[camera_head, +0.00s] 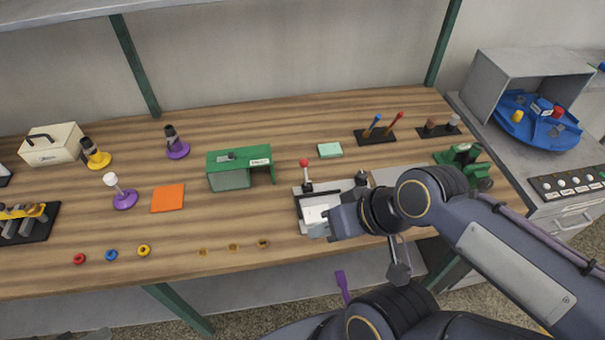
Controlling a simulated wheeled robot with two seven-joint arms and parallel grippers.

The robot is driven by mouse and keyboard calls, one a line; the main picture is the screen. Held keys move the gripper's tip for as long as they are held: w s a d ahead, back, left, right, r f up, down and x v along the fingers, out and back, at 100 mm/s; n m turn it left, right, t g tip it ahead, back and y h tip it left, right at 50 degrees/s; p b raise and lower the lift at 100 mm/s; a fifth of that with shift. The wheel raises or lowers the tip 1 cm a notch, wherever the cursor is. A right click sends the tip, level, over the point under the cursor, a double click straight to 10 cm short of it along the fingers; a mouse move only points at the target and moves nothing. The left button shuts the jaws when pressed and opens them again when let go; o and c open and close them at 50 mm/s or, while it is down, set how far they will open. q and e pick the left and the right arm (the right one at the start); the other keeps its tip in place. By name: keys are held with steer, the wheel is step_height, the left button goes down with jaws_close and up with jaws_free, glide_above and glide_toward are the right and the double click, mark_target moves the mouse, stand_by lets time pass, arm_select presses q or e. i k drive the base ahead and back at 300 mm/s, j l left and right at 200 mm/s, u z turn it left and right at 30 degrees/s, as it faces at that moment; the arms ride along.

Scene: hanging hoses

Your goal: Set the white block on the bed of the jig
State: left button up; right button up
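The jig (303,199) is a grey plate near the front of the bench, right of centre, with a red-knobbed lever (305,172) at its back left and a dark post at its back right. The white block (315,213) shows at the jig's bed, at the tip of my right gripper (320,226). The gripper reaches in from the right, low over the jig. Its body hides part of the bed, and I cannot tell whether its fingers are closed on the block or whether the block touches the bed. My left gripper is not in view.
A green bracket (240,155) stands left of the jig, and a mint block (329,150) lies behind it. A rack with blue and red tools (376,136) is at the back right. Small rings (111,255) lie front left. Bare wood surrounds the orange square (168,198).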

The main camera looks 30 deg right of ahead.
mark_target(311, 214)
steer(key=u, duration=1.6)
steer(key=k+l, duration=0.3)
steer(key=k, duration=0.15)
steer(key=k+l, duration=0.65)
steer(key=k, duration=0.25)
